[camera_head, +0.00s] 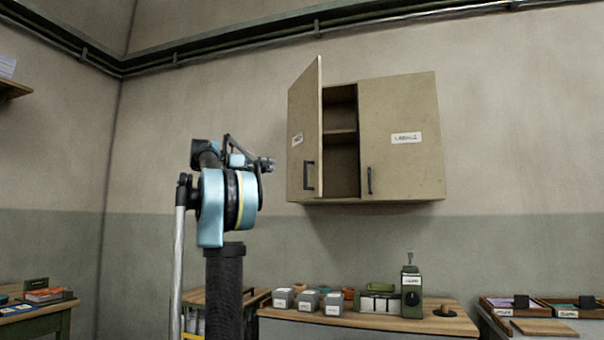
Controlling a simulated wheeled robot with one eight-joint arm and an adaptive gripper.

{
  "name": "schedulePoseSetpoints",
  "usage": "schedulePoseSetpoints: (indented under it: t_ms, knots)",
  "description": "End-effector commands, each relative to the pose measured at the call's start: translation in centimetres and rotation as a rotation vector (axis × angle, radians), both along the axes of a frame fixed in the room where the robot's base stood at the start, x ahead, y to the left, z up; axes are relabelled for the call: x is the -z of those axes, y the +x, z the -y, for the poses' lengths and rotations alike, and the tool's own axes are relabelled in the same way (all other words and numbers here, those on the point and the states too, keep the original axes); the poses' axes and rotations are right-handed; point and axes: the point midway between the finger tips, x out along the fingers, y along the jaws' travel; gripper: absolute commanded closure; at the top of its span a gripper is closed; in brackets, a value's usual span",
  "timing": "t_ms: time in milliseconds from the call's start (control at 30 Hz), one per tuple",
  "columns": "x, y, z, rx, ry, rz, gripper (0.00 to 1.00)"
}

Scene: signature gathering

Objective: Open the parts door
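A wooden wall cabinet (400,193) hangs on the back wall. Its left door (303,110) stands swung well out toward me, with a small white label too small to read surely and a dark handle (309,175) low on it. A shelf and a dark interior (341,150) show behind it. The right door (402,100) is closed and has its own white label and dark handle. My gripper (268,163) is just left of the open door, near handle height, and seems apart from it. It is small in view, and its fingers are not clear.
A wooden workbench (395,325) below the cabinet holds several grey boxes (308,300), small pots and a green device (411,292). Trays (562,309) lie on a surface at right. A side table with books (44,295) is at far left. The wall beside the cabinet is clear.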

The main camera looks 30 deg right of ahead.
Motion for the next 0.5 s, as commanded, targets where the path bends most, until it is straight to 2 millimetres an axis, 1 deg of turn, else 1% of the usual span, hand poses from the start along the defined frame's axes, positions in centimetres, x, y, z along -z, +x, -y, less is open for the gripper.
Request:
schedulePoseSetpoints:
  t_ms: [167, 500]
  knots:
    - [0.0, -0.4, 2.3, 0.003, 0.001, 0.001, 0.68]
    - [0.1, -1.2, 7.9, 0.002, 0.002, 0.002, 0.68]
